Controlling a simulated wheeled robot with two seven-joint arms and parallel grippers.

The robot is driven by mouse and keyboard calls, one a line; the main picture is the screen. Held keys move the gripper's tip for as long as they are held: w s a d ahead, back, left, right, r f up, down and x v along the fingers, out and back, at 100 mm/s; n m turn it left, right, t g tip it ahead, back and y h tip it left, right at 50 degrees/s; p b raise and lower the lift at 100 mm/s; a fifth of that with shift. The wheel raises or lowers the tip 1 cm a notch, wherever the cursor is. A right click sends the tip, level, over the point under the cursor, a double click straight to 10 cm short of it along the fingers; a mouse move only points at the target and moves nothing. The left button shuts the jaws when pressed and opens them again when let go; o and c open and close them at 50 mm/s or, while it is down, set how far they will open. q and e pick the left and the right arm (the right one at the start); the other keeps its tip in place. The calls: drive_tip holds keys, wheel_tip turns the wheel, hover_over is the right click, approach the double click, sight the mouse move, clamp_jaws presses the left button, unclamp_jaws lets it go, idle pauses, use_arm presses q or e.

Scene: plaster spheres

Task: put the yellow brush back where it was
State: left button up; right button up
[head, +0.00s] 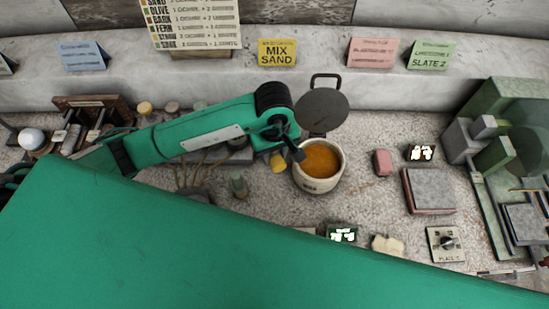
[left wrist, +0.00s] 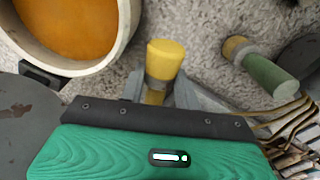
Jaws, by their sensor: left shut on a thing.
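The yellow brush (head: 278,162) shows as a short yellow end just left of the pot in the head view. In the left wrist view the yellow brush (left wrist: 164,62) has a grey-brown band and sits between the fingers. My left gripper (head: 283,150) is shut on it; its fingers also show in the left wrist view (left wrist: 160,92). The brush is beside the pot, outside its rim. Its lower part is hidden, so I cannot tell whether it touches the counter. My right gripper is not in view.
A cream pot (head: 318,184) of orange material stands close by, its dark round lid (head: 322,110) raised behind it. A pink block (head: 383,162) lies to the right.

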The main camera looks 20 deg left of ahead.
use_arm(q)
wheel_tip(320, 180, down, 4)
drive_tip(key=shift+f+p, duration=0.15)
drive_tip(key=shift+p, duration=0.3)
drive_tip(key=shift+f+b, duration=0.35)
drive_tip(key=shift+f, duration=0.15)
drive_tip(key=o, duration=1.1)
drive_tip(key=shift+r, duration=0.15)
